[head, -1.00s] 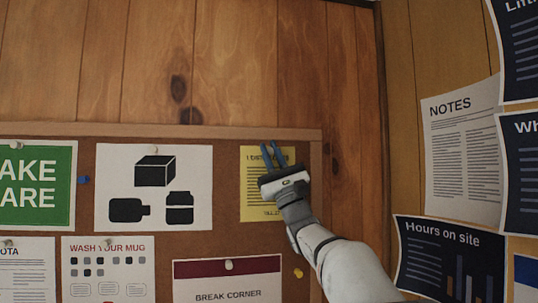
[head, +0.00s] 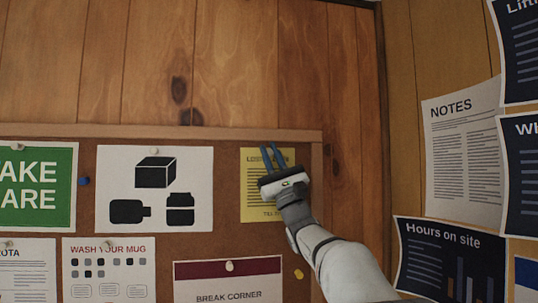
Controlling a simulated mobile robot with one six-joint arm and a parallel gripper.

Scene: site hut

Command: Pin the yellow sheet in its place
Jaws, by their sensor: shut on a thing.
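The yellow sheet (head: 254,206) lies flat-looking at the upper right of the cork board, upright, with dark lines of print. Whether it touches the board cannot be told. My gripper (head: 270,146) reaches up from the lower right, in front of the sheet. Its two blue fingers lie over the sheet's upper middle, tips near its top edge. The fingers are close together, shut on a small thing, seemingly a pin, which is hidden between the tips. The gripper's body covers the sheet's right middle.
The cork board (head: 228,214) has a wooden frame (head: 250,134) just above the sheet. A blue pin (head: 84,181) and a yellow pin (head: 299,274) sit in bare cork. A pictogram poster (head: 155,187) hangs left of the sheet, a break corner notice (head: 228,285) below.

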